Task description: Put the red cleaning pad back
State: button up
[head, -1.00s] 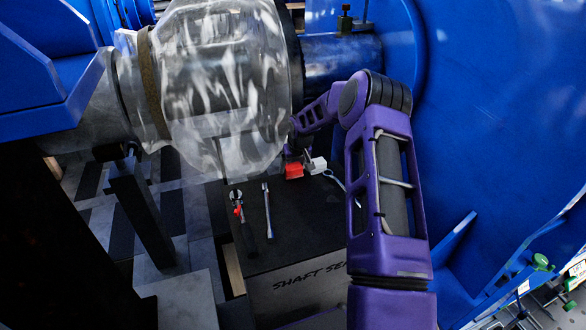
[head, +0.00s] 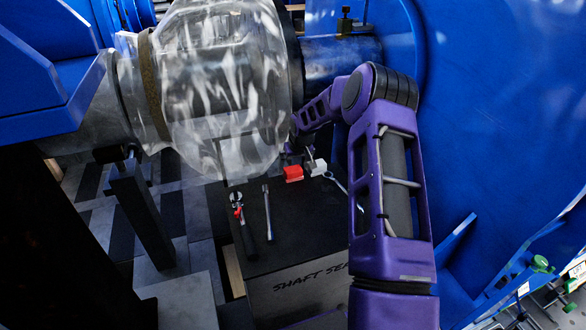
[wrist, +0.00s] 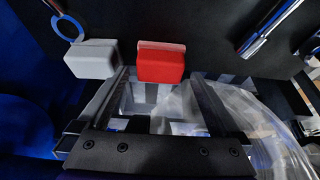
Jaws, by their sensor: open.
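The red cleaning pad (head: 293,174) is a small red block on the black top of the "SHAFT SEA…" box (head: 305,219), near its far edge. In the wrist view the red pad (wrist: 161,66) shows a paler strip along its upper side. My gripper (wrist: 161,78) is open and empty, with one finger to each side of the pad's line in the wrist view. The pad lies at or just beyond the fingertips; I cannot tell how far. In the head view the gripper is small, dark and partly hidden beside the clear wrapping.
A white block (head: 317,167) sits right beside the pad, close to one finger in the wrist view (wrist: 92,58). A ring spanner (head: 335,181), ratchet (head: 267,211) and red-marked tool (head: 243,222) lie nearby. The plastic-wrapped shaft (head: 222,85) hangs close; a blue housing (head: 490,130) stands right.

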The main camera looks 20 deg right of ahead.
jog(key=p+v, duration=0.1)
jog(key=v, duration=0.8)
jog(key=shift+r, duration=0.25)
jog(key=shift+r, duration=0.1)
